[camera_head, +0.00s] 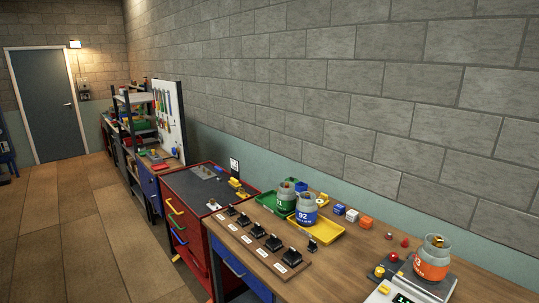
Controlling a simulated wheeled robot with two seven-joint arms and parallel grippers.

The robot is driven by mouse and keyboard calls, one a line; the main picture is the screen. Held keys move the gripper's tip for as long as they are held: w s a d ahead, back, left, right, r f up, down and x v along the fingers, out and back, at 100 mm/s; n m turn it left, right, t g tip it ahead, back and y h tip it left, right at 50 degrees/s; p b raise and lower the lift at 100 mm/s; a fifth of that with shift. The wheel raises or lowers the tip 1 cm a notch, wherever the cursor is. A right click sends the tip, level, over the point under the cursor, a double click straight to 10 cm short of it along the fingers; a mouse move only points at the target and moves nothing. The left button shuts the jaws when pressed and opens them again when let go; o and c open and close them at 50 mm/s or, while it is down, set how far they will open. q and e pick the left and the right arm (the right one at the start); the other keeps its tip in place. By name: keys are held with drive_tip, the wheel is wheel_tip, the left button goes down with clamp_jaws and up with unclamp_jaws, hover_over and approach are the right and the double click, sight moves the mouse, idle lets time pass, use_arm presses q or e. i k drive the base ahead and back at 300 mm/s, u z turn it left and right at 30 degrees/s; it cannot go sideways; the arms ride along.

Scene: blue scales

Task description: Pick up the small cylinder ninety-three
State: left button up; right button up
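A small grey cylinder with an orange band (431,262) stands upright at the right front of the wooden bench. Its number is partly turned away, and a 3 shows at the left of the band. It stands on a scale (408,284) with a dark plate and a pale front with a display. A grey cylinder with a blue band marked 92 (306,211) stands on a yellow tray (327,232). A cylinder with a green band (285,198) stands on a green tray (262,203) behind it. Neither of my grippers is in view.
A wooden strip with several black fixtures (255,242) lies along the bench's front edge. Small blue, white and orange blocks (352,215) sit near the wall. Red and yellow knobs lie near the scale. The bench middle (345,262) is clear. A red tool cabinet (190,236) adjoins the bench.

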sight(432, 262)
drive_tip(key=k, duration=0.45)
drive_tip(key=z, duration=0.4)
drive_tip(key=i, duration=0.45)
drive_tip(key=z, duration=0.75)
